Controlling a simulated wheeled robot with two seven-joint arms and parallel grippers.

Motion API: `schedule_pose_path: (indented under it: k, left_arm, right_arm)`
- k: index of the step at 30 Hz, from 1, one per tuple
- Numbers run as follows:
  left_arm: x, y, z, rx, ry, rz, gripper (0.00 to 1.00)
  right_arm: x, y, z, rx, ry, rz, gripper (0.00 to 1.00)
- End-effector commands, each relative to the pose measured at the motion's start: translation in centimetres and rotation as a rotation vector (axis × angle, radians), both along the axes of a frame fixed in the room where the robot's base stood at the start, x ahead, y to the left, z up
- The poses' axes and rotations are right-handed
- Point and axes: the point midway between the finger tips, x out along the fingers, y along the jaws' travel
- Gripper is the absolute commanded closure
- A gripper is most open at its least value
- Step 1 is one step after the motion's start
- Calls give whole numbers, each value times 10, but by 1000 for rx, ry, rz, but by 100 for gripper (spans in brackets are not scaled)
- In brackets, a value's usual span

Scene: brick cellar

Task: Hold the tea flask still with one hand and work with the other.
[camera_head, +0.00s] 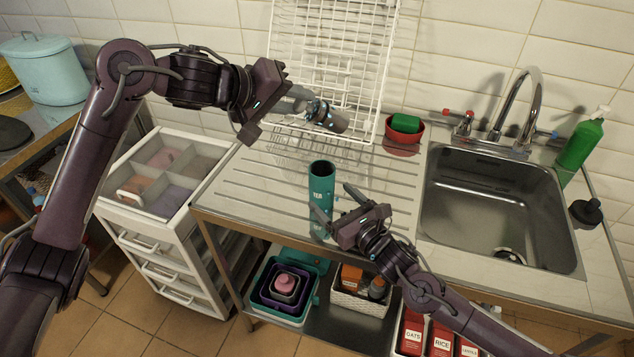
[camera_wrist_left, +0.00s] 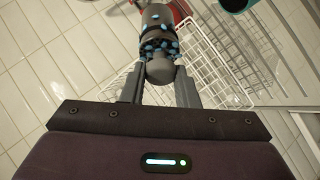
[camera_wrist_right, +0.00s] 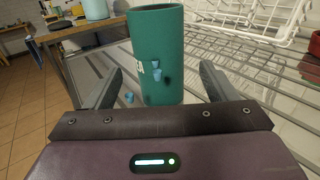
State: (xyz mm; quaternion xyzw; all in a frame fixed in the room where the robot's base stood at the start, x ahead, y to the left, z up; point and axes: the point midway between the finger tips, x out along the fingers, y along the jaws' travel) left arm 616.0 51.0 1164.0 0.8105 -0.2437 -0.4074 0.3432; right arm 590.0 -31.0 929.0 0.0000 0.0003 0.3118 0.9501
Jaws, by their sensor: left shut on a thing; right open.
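The teal tea flask (camera_head: 321,184) stands upright on the drainboard with its top open. My right gripper (camera_head: 335,204) is open at its right side. In the right wrist view the flask (camera_wrist_right: 158,45) shows between and beyond the two spread fingers, with gaps on both sides. My left gripper (camera_head: 306,103) is shut on a grey rounded piece (camera_head: 332,119) with blue specks, held in the air above and behind the flask. It also shows in the left wrist view (camera_wrist_left: 158,70). A few blue bits (camera_wrist_right: 157,74) appear at the flask's front; I cannot tell whether they touch it.
A white wire rack (camera_head: 333,55) leans on the tiled wall behind. A red bowl with a green sponge (camera_head: 405,124) stands behind the drainboard. The sink (camera_head: 490,205) is at right, with a green bottle (camera_head: 580,145) beside it. A white drawer cart (camera_head: 160,210) stands left.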

Motion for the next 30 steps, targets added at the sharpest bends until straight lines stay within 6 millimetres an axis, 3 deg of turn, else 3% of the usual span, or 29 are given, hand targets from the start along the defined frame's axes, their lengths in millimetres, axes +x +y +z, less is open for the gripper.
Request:
schedule_pose_path:
  k: [1,6,12,26,30]
  left_arm:
    - [0,0,0,0,0,0,95]
    - [0,0,0,0,0,0,95]
    - [0,0,0,0,0,0,95]
    - [0,0,0,0,0,0,95]
    - [0,0,0,0,0,0,95]
  right_arm:
    - [0,1,-10,1,2,0,22]
    - [30,23,-5,3,-2,0,22]
    - [52,38,-5,1,-2,0,22]
    - [60,45,-5,0,0,1,22]
    - [60,45,-5,0,0,1,40]
